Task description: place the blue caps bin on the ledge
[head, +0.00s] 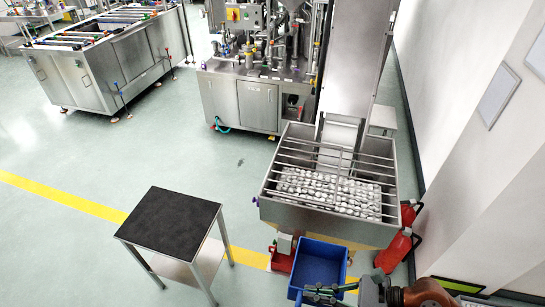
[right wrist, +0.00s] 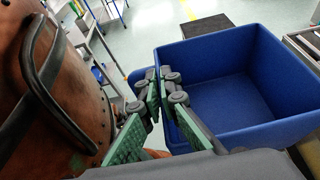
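The blue caps bin (head: 318,265) is at the bottom of the head view, in front of the steel hopper. It looks empty inside, and fills the right side of the right wrist view (right wrist: 225,85). My right gripper (head: 323,292) is at the bin's near rim; in the right wrist view its green-padded fingers (right wrist: 160,88) are close together with the bin's rim between them. The steel hopper (head: 325,218) of the cap elevator holds many pale caps under bars; its front edge is just beyond the bin. I cannot tell which edge is the ledge. My left gripper is not in view.
A small dark-topped table (head: 170,220) stands to the left. Red fire extinguishers (head: 393,250) stand right of the hopper by the wall. A red box (head: 280,260) is left of the bin.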

